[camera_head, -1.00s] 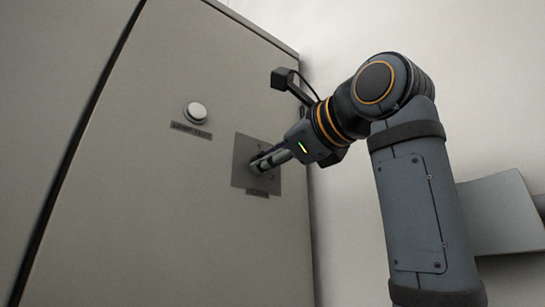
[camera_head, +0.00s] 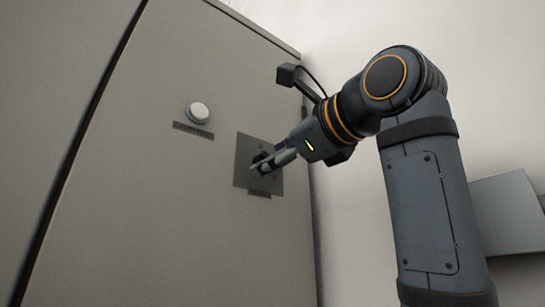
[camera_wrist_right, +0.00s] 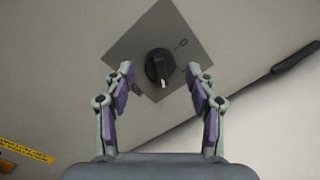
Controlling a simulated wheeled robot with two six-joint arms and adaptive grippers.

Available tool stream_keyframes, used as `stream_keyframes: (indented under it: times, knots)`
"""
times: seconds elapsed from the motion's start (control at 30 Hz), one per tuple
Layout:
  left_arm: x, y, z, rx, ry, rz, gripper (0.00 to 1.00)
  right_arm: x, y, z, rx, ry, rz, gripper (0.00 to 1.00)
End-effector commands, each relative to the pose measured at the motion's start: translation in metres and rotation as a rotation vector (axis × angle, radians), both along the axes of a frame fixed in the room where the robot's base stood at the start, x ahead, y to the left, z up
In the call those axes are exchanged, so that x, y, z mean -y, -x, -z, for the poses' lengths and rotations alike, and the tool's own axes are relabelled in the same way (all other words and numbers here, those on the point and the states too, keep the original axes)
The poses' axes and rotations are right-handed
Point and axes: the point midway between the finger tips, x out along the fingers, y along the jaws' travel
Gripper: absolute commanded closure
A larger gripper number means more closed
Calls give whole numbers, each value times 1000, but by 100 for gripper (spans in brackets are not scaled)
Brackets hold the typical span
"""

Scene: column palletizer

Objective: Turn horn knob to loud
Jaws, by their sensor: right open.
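The black horn knob (camera_wrist_right: 159,66) sits on a dark grey square plate (camera_wrist_right: 135,42) on the cabinet front. In the right wrist view its white pointer mark faces down, toward my gripper. My right gripper (camera_wrist_right: 160,82) is open, with one finger on each side of the knob and gaps between. In the head view the right gripper (camera_head: 262,163) is in front of the plate (camera_head: 243,180) and partly hides the knob. My left gripper is not in view.
A white round button (camera_head: 197,112) with a label under it is on the cabinet (camera_head: 150,220), up and left of the plate. A dark handle (camera_wrist_right: 296,59) and a yellow label (camera_wrist_right: 25,150) show in the wrist view. A light panel (camera_head: 506,213) is behind my arm.

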Motion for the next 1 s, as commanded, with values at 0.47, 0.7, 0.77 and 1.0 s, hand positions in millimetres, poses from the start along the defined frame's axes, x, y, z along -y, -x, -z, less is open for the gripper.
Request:
stream_keyframes:
  times: [0.47,0.7,0.77,1.0]
  knots:
    - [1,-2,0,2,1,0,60,57,83,5,4,-2,3,43]
    - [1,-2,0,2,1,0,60,61,91,7,2,0,0,43]
    - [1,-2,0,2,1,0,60,61,91,7,2,0,0,43]
    - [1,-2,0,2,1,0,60,61,90,7,2,0,0,43]
